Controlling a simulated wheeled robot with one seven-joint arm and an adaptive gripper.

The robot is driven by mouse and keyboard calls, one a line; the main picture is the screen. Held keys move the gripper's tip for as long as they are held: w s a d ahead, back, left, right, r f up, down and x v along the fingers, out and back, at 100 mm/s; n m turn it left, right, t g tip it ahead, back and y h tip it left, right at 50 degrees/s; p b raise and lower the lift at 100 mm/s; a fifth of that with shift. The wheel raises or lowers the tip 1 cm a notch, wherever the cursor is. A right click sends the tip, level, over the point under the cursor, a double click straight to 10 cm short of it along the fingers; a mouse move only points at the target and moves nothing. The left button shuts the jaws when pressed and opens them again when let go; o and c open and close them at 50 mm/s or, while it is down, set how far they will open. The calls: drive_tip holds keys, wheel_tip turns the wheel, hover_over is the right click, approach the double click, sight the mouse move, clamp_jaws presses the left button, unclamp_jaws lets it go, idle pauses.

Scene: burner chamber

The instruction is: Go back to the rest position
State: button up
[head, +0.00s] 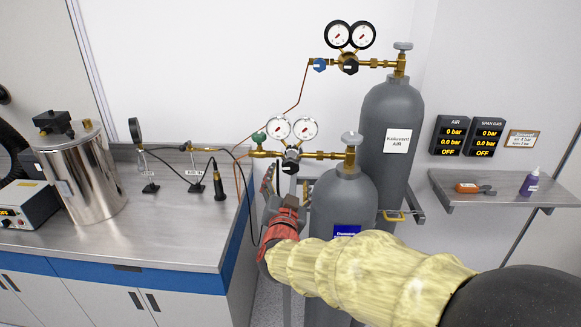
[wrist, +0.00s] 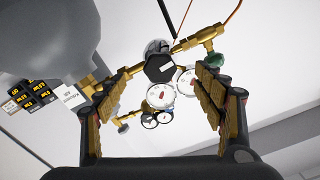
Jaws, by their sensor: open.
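My gripper (head: 282,190) is at the end of my yellow-sleeved arm, just below the front regulator's black knob (head: 291,160). In the wrist view my gripper (wrist: 160,105) is open, with its padded fingers on either side and nothing held between them. The black knob (wrist: 160,68) shows beyond and between the fingers, apart from them as far as I can tell. The front regulator has two round gauges (head: 291,128) and a green knob (head: 258,137). It is joined by brass fittings to the front grey cylinder (head: 343,205).
A second grey cylinder (head: 392,125) stands behind with its own regulator (head: 349,62). At left is a lab bench (head: 165,240) with a steel vessel (head: 82,170). At right a wall shelf (head: 460,197) holds a purple bottle (head: 529,183) and an orange device (head: 467,188). Displays (head: 449,136) read OFF.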

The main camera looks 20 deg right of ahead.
drive_tip(key=shift+f, duration=0.1)
drive_tip(key=s+a+f+n+g+y, duration=0.45)
drive_tip(key=a+f+y, duration=0.25)
drive_tip(key=a+f, duration=0.4)
drive_tip(key=s+f+n+g+y, duration=0.1)
drive_tip(key=s+f+n+g, duration=0.2)
drive_tip(key=s, duration=0.4)
drive_tip(key=s+d+r+n+g+h, duration=0.1)
drive_tip(key=s+d+g, duration=0.3)
drive_tip(key=s, duration=0.8)
drive_tip(key=s+d+r+n+g+h, duration=0.1)
drive_tip(key=s+d+g, duration=0.1)
drive_tip(key=s+d, duration=0.65)
drive_tip(key=shift+m+t, duration=0.55)
drive_tip(key=shift+t, duration=0.4)
drive_tip(key=v, duration=0.3)
drive_tip(key=s+v, duration=0.1)
drive_tip(key=v, duration=0.1)
drive_tip(key=shift+s, duration=0.25)
